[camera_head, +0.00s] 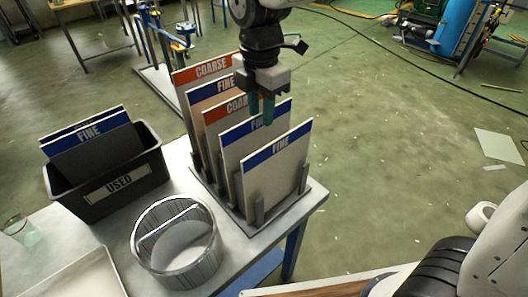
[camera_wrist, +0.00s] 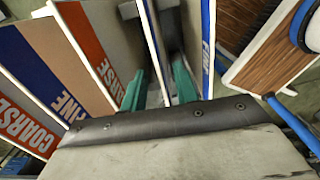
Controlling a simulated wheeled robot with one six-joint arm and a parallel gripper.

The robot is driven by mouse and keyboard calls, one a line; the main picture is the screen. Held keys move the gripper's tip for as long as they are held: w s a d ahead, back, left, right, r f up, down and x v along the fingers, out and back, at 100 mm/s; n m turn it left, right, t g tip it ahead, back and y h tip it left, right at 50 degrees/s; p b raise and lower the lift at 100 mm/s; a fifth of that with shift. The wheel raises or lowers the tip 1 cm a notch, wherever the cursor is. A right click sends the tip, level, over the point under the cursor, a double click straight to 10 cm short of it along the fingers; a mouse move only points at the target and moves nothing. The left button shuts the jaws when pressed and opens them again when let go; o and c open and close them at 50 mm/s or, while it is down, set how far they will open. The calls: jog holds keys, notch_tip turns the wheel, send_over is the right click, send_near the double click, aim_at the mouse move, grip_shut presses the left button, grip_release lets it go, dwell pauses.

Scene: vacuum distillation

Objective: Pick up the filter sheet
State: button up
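Upright filter sheets stand in a slotted rack (camera_head: 236,214). Two nearest sheets carry blue FINE bands: the front one (camera_head: 275,172) and the one just behind it (camera_head: 231,148). Behind these are a red COARSE sheet (camera_head: 211,124), a blue FINE sheet and another red COARSE sheet. My gripper (camera_head: 261,120) is at the top of the second FINE sheet from the front. In the wrist view its green fingers (camera_wrist: 160,88) are apart, with a thin sheet edge (camera_wrist: 155,45) between them. Gaps show beside that edge. The fingertips are partly hidden by sheets.
A black USED bin (camera_head: 108,187) with sheets inside stands left of the rack. A round glass vessel (camera_head: 178,240), a white tray (camera_head: 75,278) and a small glass beaker (camera_head: 20,230) are also on the table (camera_head: 115,230). Neighbouring sheets stand close on both sides of my fingers.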

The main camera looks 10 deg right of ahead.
aim_at(259, 122)
jog(key=shift+s+a+f, duration=0.1)
jog(key=shift+a+f, duration=0.05)
jog(key=shift+f, duration=0.75)
jog(key=shift+a+f, duration=0.15)
jog(key=shift+f, duration=0.7)
grip_shut()
